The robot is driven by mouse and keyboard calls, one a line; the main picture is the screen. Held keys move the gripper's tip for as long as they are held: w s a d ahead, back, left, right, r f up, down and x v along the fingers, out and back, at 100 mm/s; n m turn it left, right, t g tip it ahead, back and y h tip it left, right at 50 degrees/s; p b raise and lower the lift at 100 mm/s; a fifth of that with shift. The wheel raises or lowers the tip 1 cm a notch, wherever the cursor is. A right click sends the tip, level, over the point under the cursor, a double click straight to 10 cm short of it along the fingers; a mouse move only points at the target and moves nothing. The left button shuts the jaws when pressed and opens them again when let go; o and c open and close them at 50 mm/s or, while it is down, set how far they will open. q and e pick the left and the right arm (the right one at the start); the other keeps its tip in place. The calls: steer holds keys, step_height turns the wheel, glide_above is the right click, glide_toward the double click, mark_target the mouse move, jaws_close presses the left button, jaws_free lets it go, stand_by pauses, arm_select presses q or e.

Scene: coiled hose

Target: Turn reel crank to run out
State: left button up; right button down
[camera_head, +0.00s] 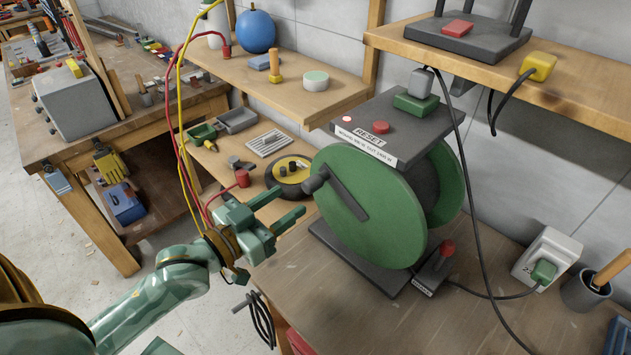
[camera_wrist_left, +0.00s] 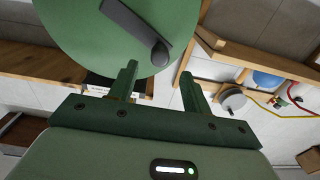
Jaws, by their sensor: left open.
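The green reel (camera_head: 385,235) stands on a dark base on the wooden bench. Its dark crank arm (camera_head: 345,197) slants across the near disc, with a handle knob (camera_head: 314,183) at the upper-left end. My left gripper (camera_head: 289,204) is open and empty, just left of and below the knob, with its fingers pointing toward the reel. In the left wrist view the crank arm (camera_wrist_left: 133,22) and its knob (camera_wrist_left: 160,53) show beyond the open left gripper (camera_wrist_left: 160,72), the knob lining up between the fingertips. The knob appears apart from both fingers. My right gripper is not seen.
A grey box with a RESET label (camera_head: 372,139) and red button sits above the reel. A red-knobbed lever (camera_head: 435,267) stands at its right foot. Shelves (camera_head: 285,85) with tools lie behind. Red and yellow cables rise beside my left wrist. The front bench top (camera_head: 350,320) is clear.

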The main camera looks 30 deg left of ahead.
mark_target(305, 189)
arm_select(q)
steer(key=x, duration=0.8)
steer(key=shift+w+d+b, duration=0.1)
steer(key=shift+w+b, duration=0.2)
jaws_close()
